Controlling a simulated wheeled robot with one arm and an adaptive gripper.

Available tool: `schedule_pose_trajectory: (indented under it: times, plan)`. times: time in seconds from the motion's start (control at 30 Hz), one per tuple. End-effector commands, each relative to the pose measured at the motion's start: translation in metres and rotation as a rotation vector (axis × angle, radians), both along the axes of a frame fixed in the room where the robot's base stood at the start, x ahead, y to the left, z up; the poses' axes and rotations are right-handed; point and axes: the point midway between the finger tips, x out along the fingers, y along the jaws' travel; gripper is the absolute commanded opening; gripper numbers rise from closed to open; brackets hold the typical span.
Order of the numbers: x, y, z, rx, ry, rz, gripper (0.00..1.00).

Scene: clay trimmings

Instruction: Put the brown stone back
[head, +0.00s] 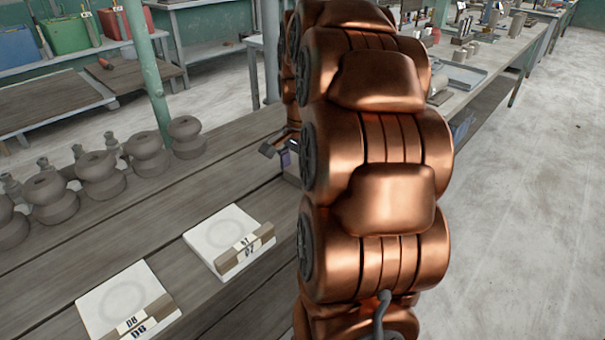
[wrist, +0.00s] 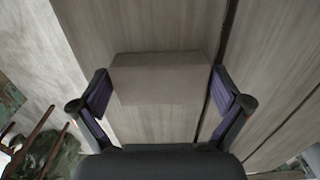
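A brown block-shaped stone (wrist: 160,80) lies between the two fingers of my gripper (wrist: 162,85) in the wrist view. A purple-padded finger stands close beside each of its ends. I cannot tell whether both pads touch it or a narrow gap remains. I also cannot tell whether the stone rests on the planks or is slightly raised. In the head view my gripper (head: 279,149) shows only in part, low over the wooden bench (head: 140,243).
Several grey clay pots (head: 100,177) stand at the left. A green post (head: 148,70) rises behind them. Bare floor (head: 520,210) lies at the right.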

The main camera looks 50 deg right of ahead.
Motion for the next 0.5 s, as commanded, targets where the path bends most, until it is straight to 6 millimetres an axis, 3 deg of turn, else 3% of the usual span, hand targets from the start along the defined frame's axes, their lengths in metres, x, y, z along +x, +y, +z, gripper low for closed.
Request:
schedule_pose_trajectory:
  times: [0.3, 0.5]
  plan:
    - [0.0, 0.0, 0.006, -0.001, -0.001, 0.0, 1.0]
    - [0.001, -0.001, 0.034, -0.004, -0.004, 0.0, 1.0]
